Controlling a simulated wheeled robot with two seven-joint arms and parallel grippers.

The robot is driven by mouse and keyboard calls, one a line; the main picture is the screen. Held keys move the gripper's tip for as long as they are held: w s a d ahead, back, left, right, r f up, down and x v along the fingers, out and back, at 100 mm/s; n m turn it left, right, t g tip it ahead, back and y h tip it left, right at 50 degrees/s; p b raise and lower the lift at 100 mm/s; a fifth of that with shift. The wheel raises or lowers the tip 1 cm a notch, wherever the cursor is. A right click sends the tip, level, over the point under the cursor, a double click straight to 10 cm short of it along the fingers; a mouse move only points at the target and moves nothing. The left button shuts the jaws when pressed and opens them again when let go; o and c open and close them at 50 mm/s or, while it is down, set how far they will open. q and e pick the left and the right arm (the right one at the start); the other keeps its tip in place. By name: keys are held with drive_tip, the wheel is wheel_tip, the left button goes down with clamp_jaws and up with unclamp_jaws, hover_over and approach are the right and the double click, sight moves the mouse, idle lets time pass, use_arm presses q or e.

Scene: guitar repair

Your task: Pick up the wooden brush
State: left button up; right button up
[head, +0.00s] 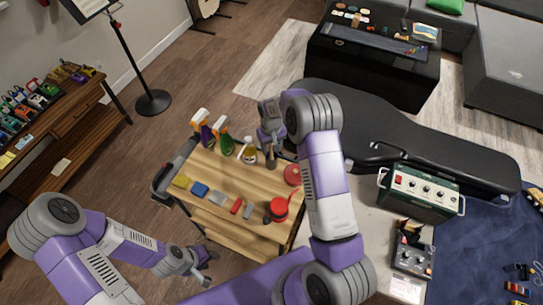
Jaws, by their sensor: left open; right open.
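A small brown upright thing (271,159) stands at the back of the wooden cart top, just below my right gripper. It may be the wooden brush, but it is too small and partly covered to be sure. My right gripper (271,143) is open and points down over it, close to or around it; I cannot tell whether they touch. My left gripper (206,266) is open and empty, low beside the cart's front left side, away from the cart top.
A black guitar case (400,135) lies to the right.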

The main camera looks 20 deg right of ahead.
drive_tip(key=shift+c, duration=0.5)
clamp_jaws()
drive_tip(key=shift+w+r, duration=0.1)
